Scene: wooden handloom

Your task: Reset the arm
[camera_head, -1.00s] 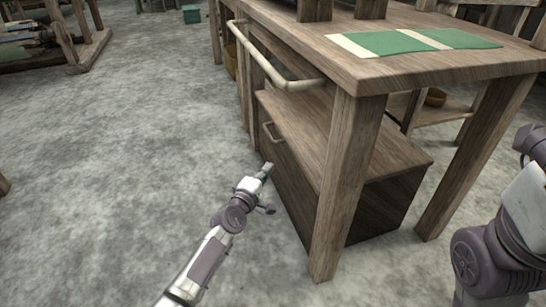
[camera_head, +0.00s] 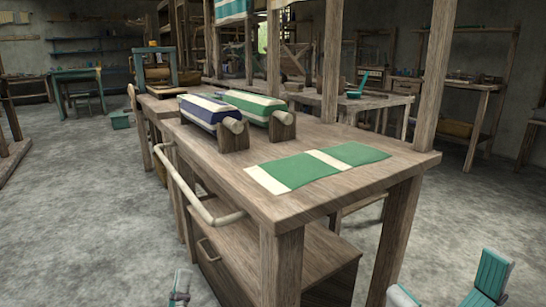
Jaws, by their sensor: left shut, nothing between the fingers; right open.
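My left gripper (camera_head: 181,284) shows only in part at the bottom edge, left of the wooden table. It is shut and nothing shows in it. My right gripper (camera_head: 448,287) is at the bottom right, right of the table's front corner. Its two teal fingers are spread apart with nothing between them. Both arms behind the grippers are out of view below the frame. The wooden table (camera_head: 275,205) stands between the two grippers, with a pale bent rail (camera_head: 190,188) along its left side.
A green and white cloth (camera_head: 318,168) lies flat on the tabletop. Behind it, a blue and white roll (camera_head: 205,108) and a green and white roll (camera_head: 250,104) rest on wooden blocks. A low cabinet (camera_head: 325,262) sits under the table. Floor at left is clear.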

